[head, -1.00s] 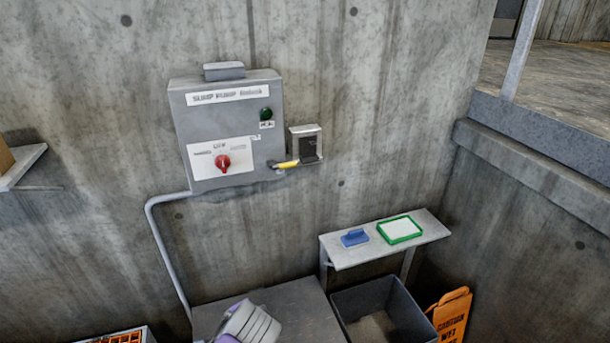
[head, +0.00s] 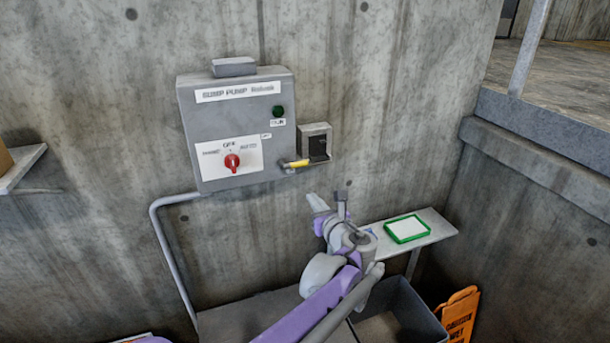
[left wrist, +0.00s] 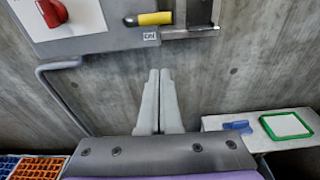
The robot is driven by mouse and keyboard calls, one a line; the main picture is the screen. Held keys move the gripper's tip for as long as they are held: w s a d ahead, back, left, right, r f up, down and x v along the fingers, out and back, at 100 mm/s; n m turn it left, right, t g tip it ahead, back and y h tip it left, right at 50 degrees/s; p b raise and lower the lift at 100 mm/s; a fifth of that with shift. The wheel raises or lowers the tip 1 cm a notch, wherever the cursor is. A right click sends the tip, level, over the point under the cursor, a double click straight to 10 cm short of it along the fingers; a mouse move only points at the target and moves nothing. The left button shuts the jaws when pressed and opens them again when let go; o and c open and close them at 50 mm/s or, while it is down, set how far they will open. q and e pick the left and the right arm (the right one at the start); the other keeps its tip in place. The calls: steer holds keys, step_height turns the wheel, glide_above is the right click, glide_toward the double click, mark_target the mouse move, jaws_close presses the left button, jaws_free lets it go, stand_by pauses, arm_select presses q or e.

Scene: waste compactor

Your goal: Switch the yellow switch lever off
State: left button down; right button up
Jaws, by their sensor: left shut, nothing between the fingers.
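The yellow switch lever (head: 298,163) sticks out sideways at the lower right of the grey sump pump control box (head: 235,130). In the left wrist view the yellow lever (left wrist: 155,18) lies level at the top, with an "ON" label just below it. My left gripper (left wrist: 160,72) is shut and empty, its fingers pointing up toward the wall below the lever, apart from it. In the head view my left gripper (head: 341,196) is below and to the right of the lever. My right gripper is not in view.
The box carries a red rotary knob (head: 232,161) and a green light (head: 278,112). A dark-fronted unit (head: 317,143) sits right of the lever. A small shelf (head: 437,226) holds a green-framed tray (head: 407,229). A grey bin (head: 412,312) and an orange sign (head: 459,318) stand below.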

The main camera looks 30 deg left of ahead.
arm_select(q)
steer(key=shift+a, duration=0.1)
steer(key=w+a, duration=0.2)
steer(key=w+a+r+p, duration=0.1)
steer(key=w+a, duration=0.3)
steer(key=a, duration=0.1)
steer(key=shift+r+p, duration=0.25)
steer(key=shift+p, duration=0.15)
steer(key=shift+d+r, duration=0.1)
steer(key=shift+r, duration=0.35)
steer(key=shift+s, duration=0.1)
